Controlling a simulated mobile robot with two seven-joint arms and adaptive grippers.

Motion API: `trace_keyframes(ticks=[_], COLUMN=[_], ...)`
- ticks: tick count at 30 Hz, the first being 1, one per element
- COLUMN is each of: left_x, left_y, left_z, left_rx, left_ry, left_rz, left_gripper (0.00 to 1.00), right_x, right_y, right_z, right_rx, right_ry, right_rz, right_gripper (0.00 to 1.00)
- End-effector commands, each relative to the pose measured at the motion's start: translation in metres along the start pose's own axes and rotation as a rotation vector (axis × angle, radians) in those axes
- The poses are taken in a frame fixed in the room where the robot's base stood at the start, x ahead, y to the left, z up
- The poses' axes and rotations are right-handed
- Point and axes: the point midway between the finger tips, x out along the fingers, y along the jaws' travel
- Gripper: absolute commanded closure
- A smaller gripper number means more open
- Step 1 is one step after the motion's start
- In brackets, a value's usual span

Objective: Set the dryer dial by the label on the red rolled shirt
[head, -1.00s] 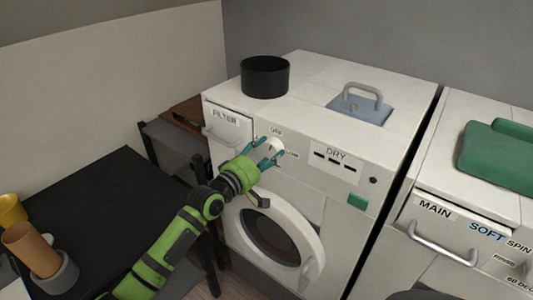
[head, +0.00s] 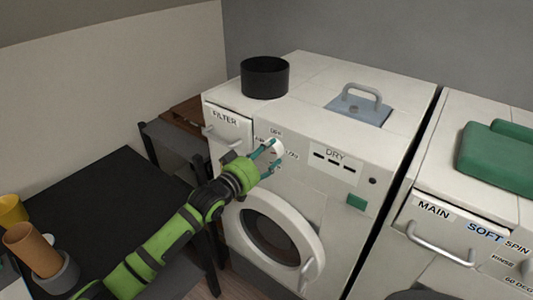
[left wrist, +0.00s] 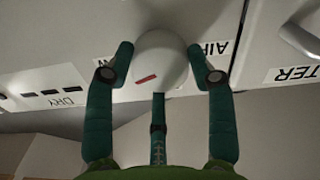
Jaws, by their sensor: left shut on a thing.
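The dryer (head: 330,205) is a white front loader marked DRY. Its round white dial (head: 274,149) sits on the front panel, right of the FILTER drawer. My left gripper (head: 272,156) is shut on the dial. In the left wrist view, the gripper (left wrist: 160,50) has fingers on both sides of the dial (left wrist: 165,60), which bears a short slanted red mark. An upside-down AIR label (left wrist: 216,48) shows beside it; another label is partly hidden by a finger. I see no red rolled shirt. My right gripper is not in view.
A black round container (head: 264,78) and a blue-grey hatch with a handle (head: 358,107) are on the dryer top. The washer (head: 450,190) at right carries folded green cloth (head: 498,160). A dark table (head: 120,190) with cups stands at left.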

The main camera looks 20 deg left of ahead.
Motion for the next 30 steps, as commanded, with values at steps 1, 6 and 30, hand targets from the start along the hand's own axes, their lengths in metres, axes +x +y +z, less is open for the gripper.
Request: trace_keyframes(ticks=[1,6,30], left_x=[0.0002,0.0003,0.0003], left_y=[0.0,-0.0002,-0.0002], left_z=[-0.001,-0.0012,-0.0016], left_rx=[0.043,0.163,0.331], left_ry=[0.001,0.001,0.003], left_rz=[0.0,-0.001,-0.001], left_gripper=[0.77,0.77,0.77], right_x=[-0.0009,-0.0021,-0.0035], right_y=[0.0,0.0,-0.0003], right_z=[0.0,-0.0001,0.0], right_rx=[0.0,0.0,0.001], right_ry=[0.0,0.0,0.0], right_rz=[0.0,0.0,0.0], right_gripper=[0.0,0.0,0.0])
